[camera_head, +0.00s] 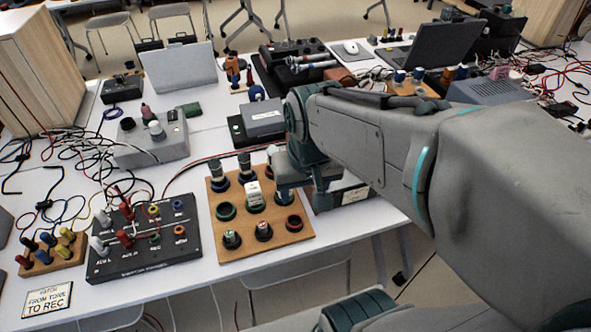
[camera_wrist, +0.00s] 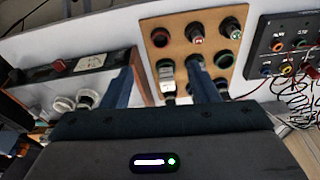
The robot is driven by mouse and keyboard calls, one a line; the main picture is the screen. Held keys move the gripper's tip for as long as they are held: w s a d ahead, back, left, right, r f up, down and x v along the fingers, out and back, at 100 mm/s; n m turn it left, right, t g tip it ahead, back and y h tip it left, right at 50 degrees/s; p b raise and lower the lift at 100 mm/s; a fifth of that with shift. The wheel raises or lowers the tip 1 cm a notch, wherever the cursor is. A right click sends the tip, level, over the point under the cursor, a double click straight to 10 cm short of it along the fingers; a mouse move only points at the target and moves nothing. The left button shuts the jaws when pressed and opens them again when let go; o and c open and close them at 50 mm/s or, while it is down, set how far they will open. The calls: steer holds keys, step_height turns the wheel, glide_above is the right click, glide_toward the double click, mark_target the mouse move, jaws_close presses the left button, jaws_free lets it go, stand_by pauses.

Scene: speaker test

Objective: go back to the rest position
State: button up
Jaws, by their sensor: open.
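My gripper (camera_wrist: 162,62) shows in the wrist view as two blue fingers held apart, with nothing gripped between them. In the head view my gripper (camera_head: 284,184) is at the right edge of a wooden board (camera_head: 286,241) with several round sockets. A white-topped plug (camera_head: 254,194) stands in the board's middle. In the wrist view a white plug (camera_wrist: 166,76) shows between the fingers, apart from both as far as I can tell. My arm hides part of the board's right side and what lies behind it.
A black panel (camera_head: 188,245) with red and grey plugs stands left of the board. A sign (camera_head: 47,298) reading "FROM TONE TO REC" lies at the front left. Loose cables spread over the left. A grey box (camera_head: 262,120) and laptop (camera_head: 440,45) stand behind.

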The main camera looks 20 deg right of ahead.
steer(key=shift+s+f+n, duration=0.2)
steer(key=shift+s+n, duration=0.05)
steer(key=shift+s, duration=0.3)
steer(key=shift+s+f+n, duration=0.2)
steer(key=shift+s+n, duration=0.05)
steer(key=shift+s, duration=0.25)
steer(key=shift+r, duration=0.1)
steer(key=shift+t, duration=0.3)
steer(key=r+p, duration=0.4)
steer(key=r, duration=0.1)
steer(key=shift+d+p, duration=0.2)
steer(key=shift+p, duration=0.2)
steer(key=shift+d, duration=0.1)
